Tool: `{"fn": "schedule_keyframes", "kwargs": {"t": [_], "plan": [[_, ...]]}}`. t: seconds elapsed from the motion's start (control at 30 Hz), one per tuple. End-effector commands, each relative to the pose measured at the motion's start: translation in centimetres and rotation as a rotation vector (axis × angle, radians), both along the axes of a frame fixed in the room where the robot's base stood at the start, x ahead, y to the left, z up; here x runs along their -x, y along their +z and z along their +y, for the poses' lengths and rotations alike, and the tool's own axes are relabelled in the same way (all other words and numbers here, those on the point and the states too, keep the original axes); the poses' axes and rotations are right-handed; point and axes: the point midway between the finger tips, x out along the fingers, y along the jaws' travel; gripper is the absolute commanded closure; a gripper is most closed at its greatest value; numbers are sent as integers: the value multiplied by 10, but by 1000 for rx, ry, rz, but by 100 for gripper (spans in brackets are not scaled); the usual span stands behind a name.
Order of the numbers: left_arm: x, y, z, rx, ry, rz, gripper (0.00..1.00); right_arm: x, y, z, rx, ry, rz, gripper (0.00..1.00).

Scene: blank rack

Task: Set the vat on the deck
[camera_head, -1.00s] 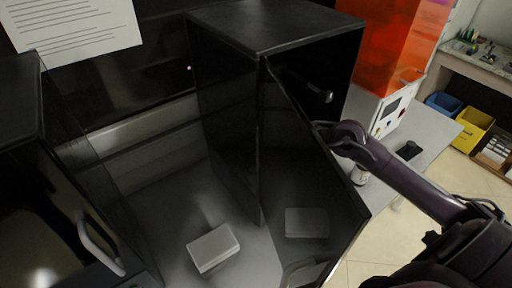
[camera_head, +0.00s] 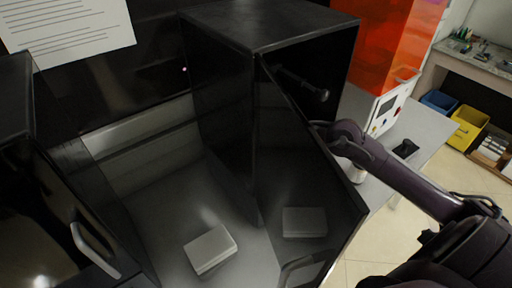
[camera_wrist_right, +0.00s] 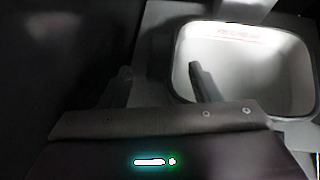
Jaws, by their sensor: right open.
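A white, open-topped vat (camera_wrist_right: 250,62) with rounded corners and red lettering shows in the right wrist view, right of centre. My right gripper (camera_wrist_right: 162,82) is open. Its right finger overlaps the vat's left side in the picture and its left finger is outside; I cannot tell whether either touches. In the head view my right arm reaches in from the right and its gripper is hidden behind the open black door (camera_head: 300,180). The vat is not clearly visible there. I cannot tell which surface is the deck. My left gripper is not in view.
The black cabinet (camera_head: 222,105) stands on a grey worktop (camera_head: 160,215), its door swung open. A small pale block (camera_head: 211,248) lies in front, mirrored in the door. Another dark cabinet (camera_head: 40,190) is at left. An orange-panelled machine (camera_head: 392,50) stands behind the arm.

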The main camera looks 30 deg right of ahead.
Motion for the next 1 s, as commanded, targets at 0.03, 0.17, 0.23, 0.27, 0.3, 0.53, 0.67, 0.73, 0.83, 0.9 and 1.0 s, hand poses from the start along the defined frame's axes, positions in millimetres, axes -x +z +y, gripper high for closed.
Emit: {"fn": "schedule_keyframes", "kwargs": {"t": [0.03, 0.17, 0.23, 0.27, 0.3, 0.53, 0.67, 0.73, 0.83, 0.9, 1.0], "plan": [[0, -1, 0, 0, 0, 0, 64, 2, 2, -1, 2, 0, -2, 44], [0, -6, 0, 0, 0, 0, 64, 15, 10, -7, 8, 1, -2, 44], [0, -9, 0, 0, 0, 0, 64, 24, 16, -9, 6, 2, 0, 44], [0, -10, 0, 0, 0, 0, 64, 26, 19, -11, 6, 1, -1, 44], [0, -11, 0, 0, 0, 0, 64, 30, 22, -13, 5, 0, -1, 44], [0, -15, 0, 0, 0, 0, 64, 48, 38, -18, 0, 1, -1, 44], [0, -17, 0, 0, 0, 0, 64, 54, 44, -20, 1, 1, -1, 44], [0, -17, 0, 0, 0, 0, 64, 55, 46, -21, 1, 1, -2, 44], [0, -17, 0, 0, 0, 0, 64, 57, 47, -21, 1, 1, -1, 44], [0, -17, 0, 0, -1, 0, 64, 57, 47, -21, 1, 1, -2, 44], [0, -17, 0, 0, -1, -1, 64, 57, 47, -21, 1, 0, -3, 44]]}}
